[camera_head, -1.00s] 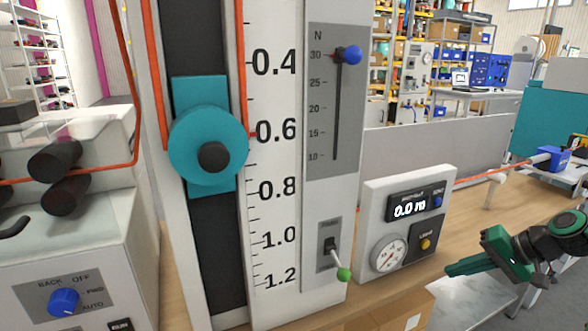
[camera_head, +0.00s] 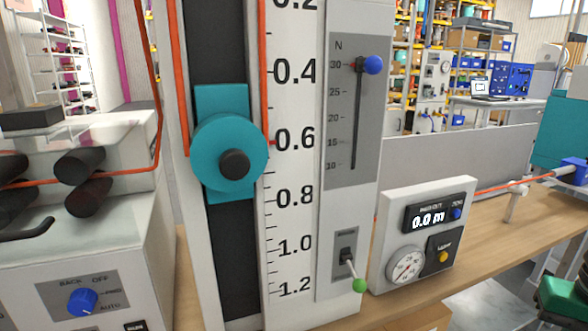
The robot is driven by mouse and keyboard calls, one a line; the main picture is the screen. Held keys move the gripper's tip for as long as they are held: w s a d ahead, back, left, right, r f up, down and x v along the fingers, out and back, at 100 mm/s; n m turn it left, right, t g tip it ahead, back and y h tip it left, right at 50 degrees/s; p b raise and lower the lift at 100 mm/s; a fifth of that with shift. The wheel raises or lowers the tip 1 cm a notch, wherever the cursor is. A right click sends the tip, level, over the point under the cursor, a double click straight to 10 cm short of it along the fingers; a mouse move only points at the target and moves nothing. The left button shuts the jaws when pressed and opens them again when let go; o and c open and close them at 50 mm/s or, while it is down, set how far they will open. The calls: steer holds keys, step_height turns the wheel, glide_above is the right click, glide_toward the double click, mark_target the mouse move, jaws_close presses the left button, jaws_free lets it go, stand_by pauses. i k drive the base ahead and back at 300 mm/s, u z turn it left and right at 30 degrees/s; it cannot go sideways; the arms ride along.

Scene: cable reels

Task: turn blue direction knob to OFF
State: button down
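The blue direction knob (camera_head: 83,301) is on a grey label plate on the front of the white machine at lower left. The words BACK, OFF, FWD and AUTO stand around it. I cannot tell for sure which word it points at. My gripper (camera_head: 560,298) shows only as a green part at the lower right edge, far from the knob and touching nothing that I can see. Most of it is cut off, so its opening is hidden.
A tall scale column with a teal roller (camera_head: 229,152) stands between knob and gripper. A blue-knobbed slider (camera_head: 373,65) and a green-tipped toggle (camera_head: 358,285) stick out of it. A white meter box (camera_head: 384,262) stands on the wooden bench (camera_head: 490,236).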

mark_target(82, 301)
steer(key=u, duration=1.75)
